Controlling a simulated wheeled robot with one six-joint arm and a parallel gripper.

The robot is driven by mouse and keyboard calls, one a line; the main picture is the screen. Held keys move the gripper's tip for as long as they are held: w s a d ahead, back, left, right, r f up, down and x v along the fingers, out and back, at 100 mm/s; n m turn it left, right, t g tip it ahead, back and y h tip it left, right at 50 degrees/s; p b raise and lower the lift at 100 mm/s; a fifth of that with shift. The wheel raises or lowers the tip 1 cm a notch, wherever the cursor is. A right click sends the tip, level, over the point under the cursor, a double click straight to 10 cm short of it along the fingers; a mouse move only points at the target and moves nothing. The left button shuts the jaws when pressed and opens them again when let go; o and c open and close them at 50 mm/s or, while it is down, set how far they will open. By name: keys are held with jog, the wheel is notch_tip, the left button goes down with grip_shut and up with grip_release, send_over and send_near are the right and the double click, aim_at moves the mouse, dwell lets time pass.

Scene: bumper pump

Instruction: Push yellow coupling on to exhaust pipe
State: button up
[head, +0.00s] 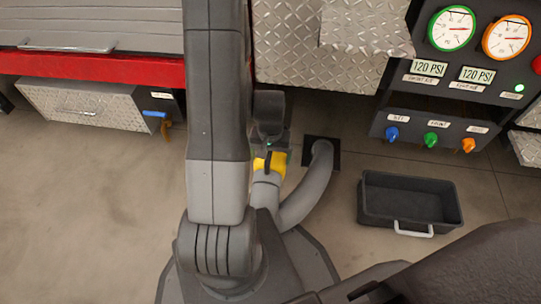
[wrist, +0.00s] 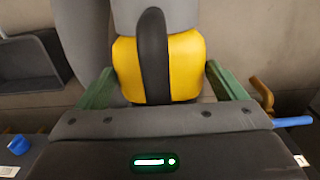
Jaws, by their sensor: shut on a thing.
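The yellow coupling (head: 278,164) sits at the end of a thick grey hose (head: 308,195), near the middle of the head view. In the wrist view the coupling (wrist: 187,66) is large and central, with a black band across its middle and the grey hose at its upper end. My gripper (head: 269,150) is shut on the coupling; its green fingers (wrist: 163,88) lie on either side of it in the wrist view. The coupling's far end is hidden behind my gripper. I cannot make out the exhaust pipe in either view.
The hose runs to a dark floor plate (head: 330,148). A black bin (head: 375,202) stands to the right. A gauge panel (head: 465,75) is at the upper right. A metal box (head: 85,108) with a blue-handled valve (head: 153,114) is at the left. The left floor is clear.

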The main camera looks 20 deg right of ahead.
jog(key=shift+w+d+p, duration=0.2)
jog(key=shift+w+d, duration=0.35)
jog(key=shift+w, duration=0.35)
jog(key=shift+w+d+p, duration=0.25)
jog(key=shift+w+d, duration=0.3)
jog(key=shift+w, duration=0.3)
jog(key=shift+w+d+p, duration=0.2)
jog(key=shift+w+d, duration=0.35)
jog(key=shift+w, duration=0.35)
jog(key=shift+w+d, duration=0.4)
jog(key=shift+w, duration=0.3)
dwell(0.5)
jog(key=o, duration=1.8)
jog(key=shift+c, duration=0.2)
notch_tip(320, 180, up, 14)
jog(key=p, duration=0.5)
jog(key=shift+f, duration=0.1)
notch_tip(320, 180, down, 14)
jog(key=b, duration=0.5)
jog(key=shift+s+a, duration=0.1)
jog(key=shift+s, duration=0.05)
